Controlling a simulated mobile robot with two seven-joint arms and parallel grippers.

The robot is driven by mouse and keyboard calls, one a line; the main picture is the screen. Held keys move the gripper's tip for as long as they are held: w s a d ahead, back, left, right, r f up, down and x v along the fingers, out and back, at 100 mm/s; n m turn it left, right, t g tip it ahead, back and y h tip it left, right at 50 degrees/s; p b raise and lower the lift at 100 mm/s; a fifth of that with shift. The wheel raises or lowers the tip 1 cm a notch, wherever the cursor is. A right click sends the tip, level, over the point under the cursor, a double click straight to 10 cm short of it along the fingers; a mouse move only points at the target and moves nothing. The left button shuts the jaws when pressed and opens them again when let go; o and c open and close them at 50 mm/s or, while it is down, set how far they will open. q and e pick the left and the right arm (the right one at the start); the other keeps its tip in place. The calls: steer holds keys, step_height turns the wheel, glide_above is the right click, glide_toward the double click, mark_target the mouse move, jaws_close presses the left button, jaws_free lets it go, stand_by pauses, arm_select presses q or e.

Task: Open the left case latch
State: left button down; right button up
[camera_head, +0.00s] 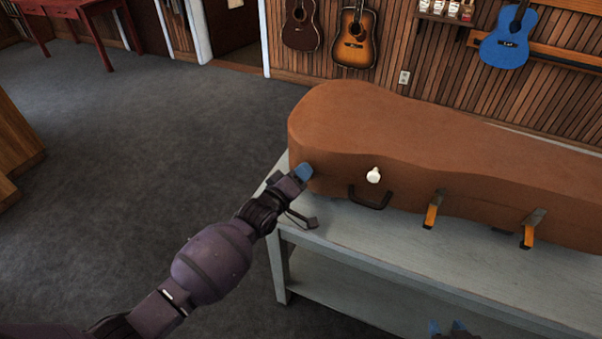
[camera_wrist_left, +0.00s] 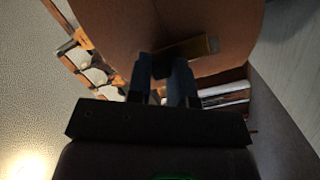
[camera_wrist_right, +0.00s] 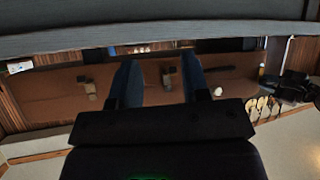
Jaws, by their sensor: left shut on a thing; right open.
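A brown guitar-shaped case (camera_head: 420,150) lies closed on a pale grey bench. My left gripper (camera_head: 303,172) is at the case's near left end and hides the left latch in the head view. In the left wrist view my left gripper (camera_wrist_left: 163,72) has its blue fingers around the dark part of the left latch (camera_wrist_left: 182,49); a yellow plate (camera_wrist_left: 212,44) shows beside it. Two other latches, orange (camera_head: 432,212) and (camera_head: 529,232), hang on the front. My right gripper (camera_head: 447,328) is low before the bench; it shows open and empty in the right wrist view (camera_wrist_right: 160,80).
A white knob-like piece (camera_head: 373,175) and a dark handle (camera_head: 370,198) are on the case front. The bench (camera_head: 350,238) has a bare front strip and lower shelf. Guitars (camera_head: 355,38) hang on the back wall.

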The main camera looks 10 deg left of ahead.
arm_select(q)
steer(key=shift+f, duration=0.1)
arm_select(e)
steer(key=shift+w, duration=0.1)
arm_select(q)
steer(key=f+t+h+b, duration=0.1)
steer(key=b, duration=0.3)
steer(key=s+f+m+t+h+b, duration=0.1)
steer(key=t+h+b, duration=0.1)
steer(key=b, duration=0.2)
steer(key=s+m+t+h+b, duration=0.1)
steer(key=t+b, duration=0.1)
steer(key=b, duration=0.2)
steer(key=shift+s+a+f, duration=0.1)
steer(key=shift+a+f, duration=0.3)
arm_select(e)
step_height(320, 180, down, 12)
steer(key=shift+a+g, duration=0.35)
steer(key=shift+g, duration=0.05)
arm_select(q)
steer(key=shift+r, duration=0.1)
arm_select(e)
steer(key=shift+r, duration=0.15)
arm_select(q)
steer(key=c, duration=1.1)
jaws_free()
steer(key=shift+o, duration=0.4)
arm_select(e)
steer(key=shift+a+f, duration=0.15)
steer(key=shift+f, duration=0.05)
